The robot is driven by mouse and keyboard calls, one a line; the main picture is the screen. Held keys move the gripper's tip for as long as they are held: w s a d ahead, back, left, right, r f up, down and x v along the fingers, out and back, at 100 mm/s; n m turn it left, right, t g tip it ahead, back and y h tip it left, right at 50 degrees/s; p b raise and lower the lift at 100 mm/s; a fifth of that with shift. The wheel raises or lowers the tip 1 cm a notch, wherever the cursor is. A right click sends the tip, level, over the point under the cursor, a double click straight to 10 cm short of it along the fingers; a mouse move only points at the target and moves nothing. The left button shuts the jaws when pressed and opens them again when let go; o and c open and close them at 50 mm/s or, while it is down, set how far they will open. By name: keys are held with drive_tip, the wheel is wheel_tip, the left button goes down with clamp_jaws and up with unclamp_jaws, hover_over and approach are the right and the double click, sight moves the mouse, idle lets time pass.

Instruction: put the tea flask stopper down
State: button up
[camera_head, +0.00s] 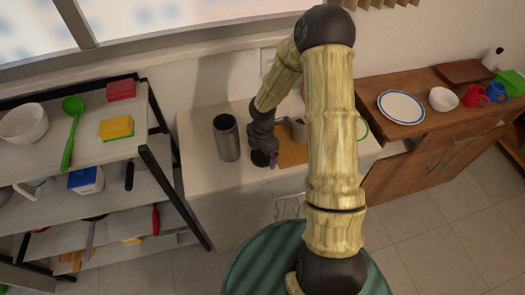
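A dark grey cylindrical flask (227,140) stands upright on the pale counter (198,165), with its open top showing. My gripper (263,152) is low over the counter, just right of the flask and apart from it. A small black round piece (260,159), which looks like the stopper, is at my fingertips close to the counter top. It is too small and dark to tell whether my fingers grip it or whether it touches the counter.
An orange-brown board (291,153) and a light mug (299,131) are right of my gripper, partly behind my arm. A shelf rack (155,165) stands at left. A wooden cabinet (385,135) with a plate (401,107) and cups is at right. The counter front left looks clear.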

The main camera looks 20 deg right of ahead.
sight(263, 155)
wheel_tip(263, 155, up, 12)
drive_tip(key=shift+r+p, duration=0.15)
drive_tip(key=shift+p, duration=0.15)
idle(0.4)
idle(0.4)
drive_tip(key=s+r+m+t, duration=0.1)
drive_tip(key=s+r+m, duration=0.3)
drive_tip(key=s+m, duration=0.3)
drive_tip(key=s+r+m+t, duration=0.1)
drive_tip(key=s+r+m, duration=0.3)
drive_tip(key=m, duration=1.1)
drive_tip(key=s, duration=0.3)
drive_tip(key=shift+s+t, duration=0.2)
drive_tip(key=shift+t, duration=0.1)
